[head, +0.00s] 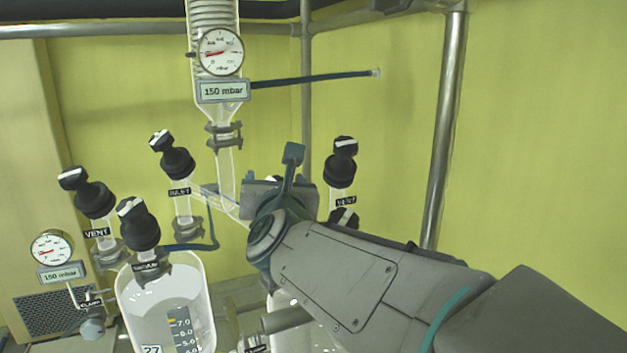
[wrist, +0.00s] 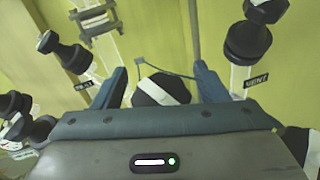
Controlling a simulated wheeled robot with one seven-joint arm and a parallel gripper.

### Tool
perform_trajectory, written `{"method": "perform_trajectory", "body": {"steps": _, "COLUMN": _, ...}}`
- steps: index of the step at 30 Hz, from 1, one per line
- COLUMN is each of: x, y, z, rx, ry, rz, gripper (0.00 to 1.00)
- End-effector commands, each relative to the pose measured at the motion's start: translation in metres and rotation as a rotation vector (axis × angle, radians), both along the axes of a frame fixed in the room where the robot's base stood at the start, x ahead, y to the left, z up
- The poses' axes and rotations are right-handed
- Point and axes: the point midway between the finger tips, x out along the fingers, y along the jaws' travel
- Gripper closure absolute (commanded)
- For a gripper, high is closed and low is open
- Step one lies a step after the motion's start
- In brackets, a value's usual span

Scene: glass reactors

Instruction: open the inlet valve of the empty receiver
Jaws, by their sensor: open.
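My gripper (head: 291,168) is in front of the right receiver (head: 305,335) in the head view and hides most of it. In the wrist view my gripper (wrist: 162,78) is open, one finger on each side of a black valve knob with a white bar (wrist: 160,90). Its label is hidden, and I cannot tell whether the fingers touch it. The left receiver (head: 145,295) carries a volume scale; its fill is unclear. Its INLET valve (head: 172,160) stands at the upper right of it and also shows in the wrist view (wrist: 65,52).
Left are a VENT valve (head: 90,195) and a vacuum-type valve (head: 138,225). Two gauges read 150 mbar. A metal post (head: 445,130) stands at right.

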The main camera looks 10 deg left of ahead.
Motion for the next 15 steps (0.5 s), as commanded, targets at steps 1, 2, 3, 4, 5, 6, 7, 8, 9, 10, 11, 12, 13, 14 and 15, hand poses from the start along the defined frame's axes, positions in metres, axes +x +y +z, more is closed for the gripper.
{"method": "perform_trajectory", "body": {"steps": 1, "x": -0.0001, "y": 0.0, "z": 0.0, "rx": 0.0, "ry": 0.0, "rz": 0.0, "gripper": 0.33}}
{"method": "perform_trajectory", "body": {"steps": 2, "x": -0.0001, "y": 0.0, "z": 0.0, "rx": 0.0, "ry": 0.0, "rz": 0.0, "gripper": 0.33}}
{"method": "perform_trajectory", "body": {"steps": 3, "x": -0.0001, "y": 0.0, "z": 0.0, "rx": 0.0, "ry": 0.0, "rz": 0.0, "gripper": 0.42}}
{"method": "perform_trajectory", "body": {"steps": 4, "x": -0.0002, "y": -0.0001, "z": 0.0, "rx": 0.0, "ry": 0.0, "rz": 0.0, "gripper": 0.5}}
{"method": "perform_trajectory", "body": {"steps": 5, "x": -0.0002, "y": -0.0001, "z": 0.0, "rx": 0.0, "ry": 0.0, "rz": 0.0, "gripper": 0.58}}
{"method": "perform_trajectory", "body": {"steps": 6, "x": -0.0002, "y": 0.0, "z": 0.0001, "rx": 0.0, "ry": 0.0, "rz": 0.0, "gripper": 0.69}}
{"method": "perform_trajectory", "body": {"steps": 7, "x": -0.0002, "y": 0.0, "z": 0.0001, "rx": 0.0, "ry": 0.0, "rz": 0.0, "gripper": 0.78}}
{"method": "perform_trajectory", "body": {"steps": 8, "x": -0.0002, "y": 0.0, "z": 0.0, "rx": 0.0, "ry": 0.0, "rz": 0.0, "gripper": 0.78}}
{"method": "perform_trajectory", "body": {"steps": 9, "x": -0.0003, "y": 0.0001, "z": 0.0, "rx": 0.0, "ry": 0.0, "rz": 0.0, "gripper": 0.78}}
{"method": "perform_trajectory", "body": {"steps": 10, "x": -0.0003, "y": 0.0001, "z": 0.0, "rx": 0.0, "ry": 0.0, "rz": 0.0, "gripper": 0.78}}
{"method": "perform_trajectory", "body": {"steps": 11, "x": -0.0004, "y": 0.0001, "z": -0.0001, "rx": 0.0, "ry": 0.0, "rz": 0.001, "gripper": 0.78}}
{"method": "perform_trajectory", "body": {"steps": 12, "x": -0.0004, "y": 0.0001, "z": -0.0003, "rx": -0.001, "ry": 0.0, "rz": 0.001, "gripper": 0.78}}
{"method": "perform_trajectory", "body": {"steps": 13, "x": -0.0004, "y": 0.0002, "z": -0.0005, "rx": -0.001, "ry": -0.001, "rz": 0.002, "gripper": 0.78}}
{"method": "perform_trajectory", "body": {"steps": 14, "x": -0.0004, "y": 0.0002, "z": -0.0008, "rx": -0.001, "ry": -0.002, "rz": 0.004, "gripper": 0.78}}
{"method": "perform_trajectory", "body": {"steps": 15, "x": -0.0005, "y": 0.0002, "z": -0.0013, "rx": -0.002, "ry": -0.003, "rz": 0.006, "gripper": 0.78}}
